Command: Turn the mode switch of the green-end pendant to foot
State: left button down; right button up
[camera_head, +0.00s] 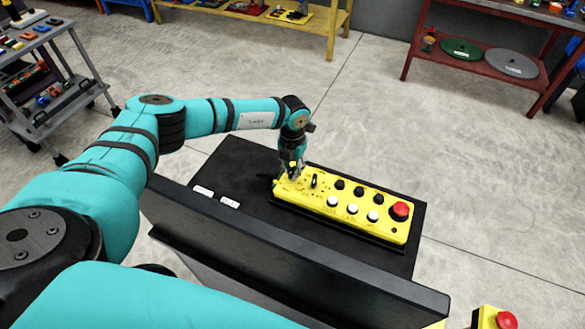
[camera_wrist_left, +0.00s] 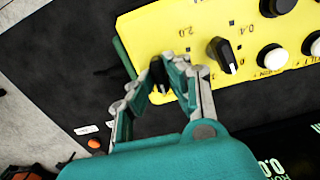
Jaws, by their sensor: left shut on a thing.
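The yellow pendant (camera_head: 340,207) lies on a black table top, with a row of black knobs, white buttons and a red button. In the left wrist view, its near end (camera_wrist_left: 150,28) has a green edge strip (camera_wrist_left: 123,58). My left gripper (camera_head: 291,174) is over the pendant's left end, pointing down. In the left wrist view, my left gripper (camera_wrist_left: 160,82) is shut on a black knob (camera_wrist_left: 157,72) beside that strip. The fingers hide much of this knob and its markings, so its setting cannot be read. A second black knob (camera_wrist_left: 225,55) with a white pointer line sits beside it. My right gripper is not in view.
A raised black panel (camera_head: 290,252) stands along the table's near side. White labels (camera_head: 230,202) lie left of the pendant. Another yellow box with a red button (camera_head: 506,320) shows at the lower right. Shelves and a grey cart (camera_head: 45,70) stand farther off, with open floor between.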

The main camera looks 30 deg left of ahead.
pick_arm(q)
jog(key=m+b, duration=0.2)
jog(key=shift+f+m, duration=0.2)
jog(key=shift+m, duration=0.1)
jog(key=m+b, duration=0.4)
jog(key=shift+w+b, duration=0.1)
jog(key=shift+b, duration=0.3)
jog(key=m+b, duration=0.2)
jog(key=m, duration=0.1)
jog(key=shift+r+b, duration=0.1)
jog(key=shift+b, duration=0.25)
jog(key=shift+r+m+b, duration=0.15)
jog(key=shift+m+b, duration=0.45)
jog(key=shift+m, duration=0.3)
jog(key=c, duration=1.3)
grip_release()
